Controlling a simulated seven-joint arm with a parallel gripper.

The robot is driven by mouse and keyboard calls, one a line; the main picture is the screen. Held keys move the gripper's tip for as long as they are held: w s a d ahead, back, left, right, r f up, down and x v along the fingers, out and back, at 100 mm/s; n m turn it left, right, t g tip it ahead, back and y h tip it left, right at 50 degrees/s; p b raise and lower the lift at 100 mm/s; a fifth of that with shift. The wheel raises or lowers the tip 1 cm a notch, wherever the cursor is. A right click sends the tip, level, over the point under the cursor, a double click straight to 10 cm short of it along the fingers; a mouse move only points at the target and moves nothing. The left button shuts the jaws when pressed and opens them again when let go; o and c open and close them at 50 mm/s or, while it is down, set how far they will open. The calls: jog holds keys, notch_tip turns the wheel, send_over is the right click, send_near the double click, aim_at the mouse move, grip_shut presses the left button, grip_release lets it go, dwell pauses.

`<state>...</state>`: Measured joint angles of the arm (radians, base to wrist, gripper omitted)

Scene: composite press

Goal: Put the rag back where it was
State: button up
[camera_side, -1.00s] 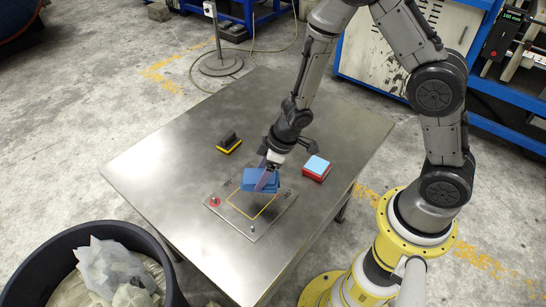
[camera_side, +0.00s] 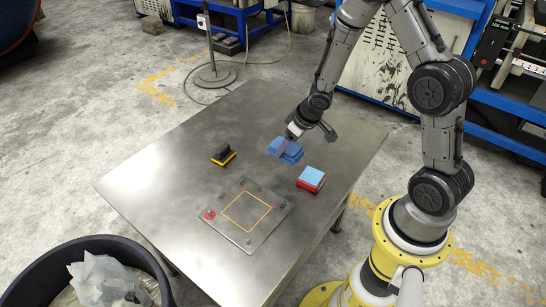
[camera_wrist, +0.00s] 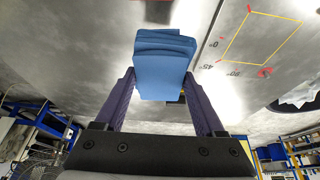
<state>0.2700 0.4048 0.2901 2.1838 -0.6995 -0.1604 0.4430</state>
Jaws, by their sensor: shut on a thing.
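The rag (camera_side: 286,150) is a folded blue cloth. My gripper (camera_side: 288,144) is shut on it and holds it over the far part of the steel table, behind the marked plate. In the wrist view the rag (camera_wrist: 164,65) sits between the two purple fingers of my gripper (camera_wrist: 164,88). Whether its underside touches the table I cannot tell. The marked plate (camera_side: 277,222) has a yellow square outline, and the area inside the outline is empty.
On the table (camera_side: 150,182), a block with a light blue top and red base (camera_side: 312,178) stands to the right of the rag. A black-handled yellow tool (camera_side: 223,155) stands to the left. A black bin (camera_side: 140,252) with crumpled sheets is at the lower left.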

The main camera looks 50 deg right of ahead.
jog(key=w+f, duration=0.3)
jog(key=w+d+f, duration=0.1)
jog(key=w+f, duration=0.2)
jog(key=shift+w+d+f, duration=0.15)
jog(key=shift+f, duration=1.7)
jog(key=shift+f, duration=0.15)
jog(key=o, duration=1.5)
jog(key=shift+c, duration=0.2)
